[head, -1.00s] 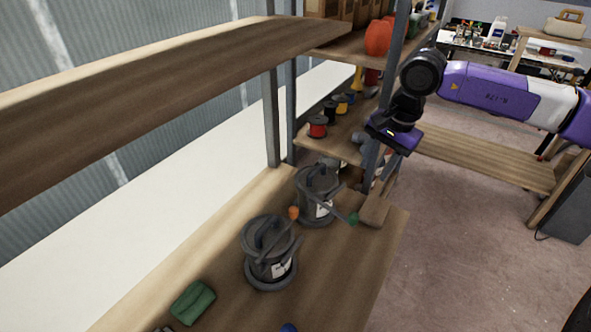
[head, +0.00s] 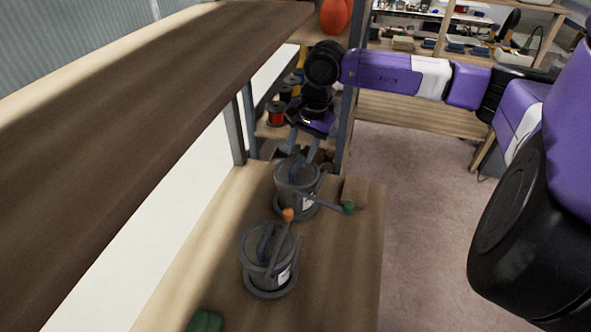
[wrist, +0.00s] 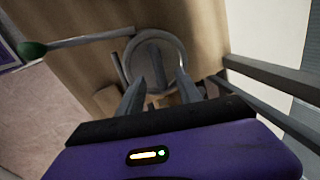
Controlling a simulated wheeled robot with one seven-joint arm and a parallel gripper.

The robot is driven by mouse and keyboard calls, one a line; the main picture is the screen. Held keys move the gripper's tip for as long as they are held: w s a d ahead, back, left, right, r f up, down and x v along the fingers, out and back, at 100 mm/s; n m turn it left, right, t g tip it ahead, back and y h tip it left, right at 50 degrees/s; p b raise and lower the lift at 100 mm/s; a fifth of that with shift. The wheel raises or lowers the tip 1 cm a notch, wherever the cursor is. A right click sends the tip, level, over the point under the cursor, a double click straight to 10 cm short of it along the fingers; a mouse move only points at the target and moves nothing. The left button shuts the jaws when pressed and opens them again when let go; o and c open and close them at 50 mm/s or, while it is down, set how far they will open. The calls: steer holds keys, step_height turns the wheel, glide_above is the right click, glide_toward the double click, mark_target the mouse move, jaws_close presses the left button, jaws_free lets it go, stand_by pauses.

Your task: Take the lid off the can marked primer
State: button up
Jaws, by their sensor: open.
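Two grey lidded cans stand upright on the wooden shelf, each with a raised bar handle on its lid and a white label too small to read. The far can (head: 296,188) has a green-ended rod (head: 348,207) beside it; the near can (head: 262,262) has an orange-ended rod (head: 287,215). My gripper (head: 303,152) is open and empty above the far can, fingers pointing down. The wrist view shows the far can's lid (wrist: 172,52) beyond my open fingers (wrist: 160,82), with the handle roughly between them. I cannot tell which can is marked primer.
A brown block (head: 354,192) lies right of the far can. A green object (head: 205,320) lies at the shelf's near end. A metal post (head: 346,130) stands behind the cans, with spools (head: 276,113) beyond. An upper shelf (head: 130,90) overhangs the left. Bare shelf (head: 335,260) lies right of the near can.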

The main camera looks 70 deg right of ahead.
mark_target(298, 160)
steer(key=shift+w+f+p, duration=0.2)
steer(key=shift+f, duration=0.65)
steer(key=shift+w+f+p, duration=0.15)
steer(key=shift+f+p, duration=0.05)
steer(key=shift+f, duration=0.65)
jaws_close()
